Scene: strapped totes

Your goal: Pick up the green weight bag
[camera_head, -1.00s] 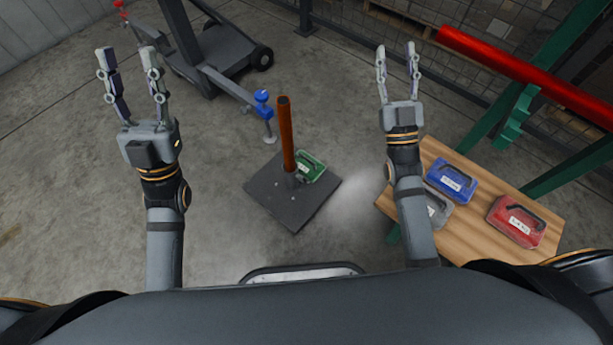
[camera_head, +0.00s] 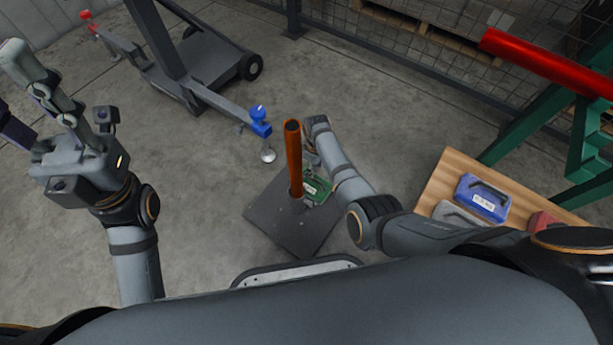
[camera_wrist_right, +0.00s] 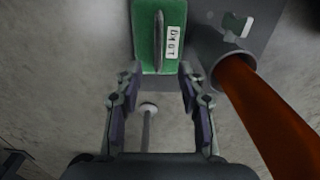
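The green weight bag (camera_head: 317,187) lies on a dark square base plate (camera_head: 270,225), beside the orange post (camera_head: 293,160) standing on that plate. In the right wrist view the bag (camera_wrist_right: 146,45) is at the top, with a raised dark handle and a white label. My right gripper (camera_head: 311,148) is by the bag's far side, its fingers mostly hidden in the head view. The wrist view shows the gripper (camera_wrist_right: 161,75) open, its fingertips spread at the bag's near edge, the handle between them and ungripped. My left gripper (camera_head: 12,88) is open and empty at the far left.
A wooden table (camera_head: 440,178) at the right holds a blue bag (camera_head: 482,198), a grey bag (camera_head: 455,213) and a partly hidden red bag (camera_head: 545,220). The orange post (camera_wrist_right: 265,110) stands close right of my right gripper. A wheeled grey stand (camera_head: 195,75) is behind.

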